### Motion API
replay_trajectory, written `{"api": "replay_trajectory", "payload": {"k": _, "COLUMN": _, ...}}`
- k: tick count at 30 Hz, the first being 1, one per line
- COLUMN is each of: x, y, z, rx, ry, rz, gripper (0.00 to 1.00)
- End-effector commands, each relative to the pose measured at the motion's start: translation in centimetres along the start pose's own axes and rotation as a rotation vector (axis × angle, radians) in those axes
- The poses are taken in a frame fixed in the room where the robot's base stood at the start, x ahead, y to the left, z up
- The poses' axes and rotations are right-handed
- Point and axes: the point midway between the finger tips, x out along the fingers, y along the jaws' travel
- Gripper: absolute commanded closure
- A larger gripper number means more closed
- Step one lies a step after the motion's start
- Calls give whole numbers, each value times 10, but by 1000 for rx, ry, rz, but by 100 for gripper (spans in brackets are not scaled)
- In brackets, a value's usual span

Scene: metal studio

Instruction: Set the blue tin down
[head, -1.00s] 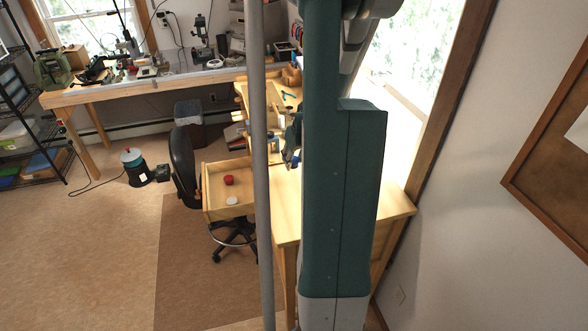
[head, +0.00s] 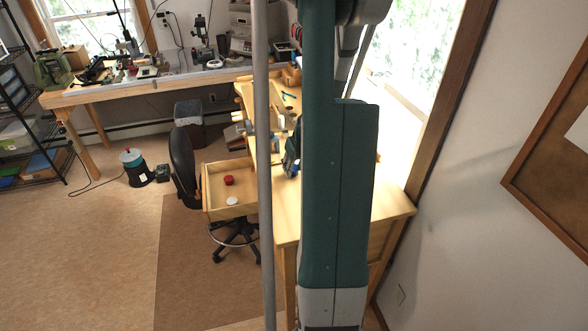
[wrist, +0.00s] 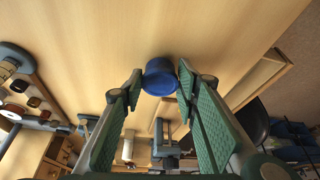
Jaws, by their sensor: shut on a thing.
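The blue tin (wrist: 160,76) is held between the two fingertips of my gripper (wrist: 161,82) in the wrist view. A finger pad presses it on each side. The pale wooden tabletop (wrist: 90,30) fills the view behind the tin; I cannot tell whether the tin touches it. In the head view a bit of the blue tin (head: 291,171) shows at the tip of my gripper (head: 290,163), over the left part of the wooden table (head: 397,205). My arm hides much of the tabletop there.
An open wooden drawer (head: 232,211) juts out at the table's left, with a red lid-like thing (head: 228,180) and a white disc (head: 232,201) inside. A black chair (head: 184,160) stands beside it. Tools and clutter lie at the table's far end. The near right tabletop looks clear.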

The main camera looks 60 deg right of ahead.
Motion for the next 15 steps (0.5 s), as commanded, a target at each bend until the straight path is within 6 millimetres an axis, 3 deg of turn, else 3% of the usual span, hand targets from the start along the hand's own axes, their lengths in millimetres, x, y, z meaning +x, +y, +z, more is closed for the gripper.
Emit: {"api": "replay_trajectory", "payload": {"k": 15, "x": 6, "y": 0, "z": 3, "rx": 0, "ry": 0, "rz": 0, "gripper": 81}}
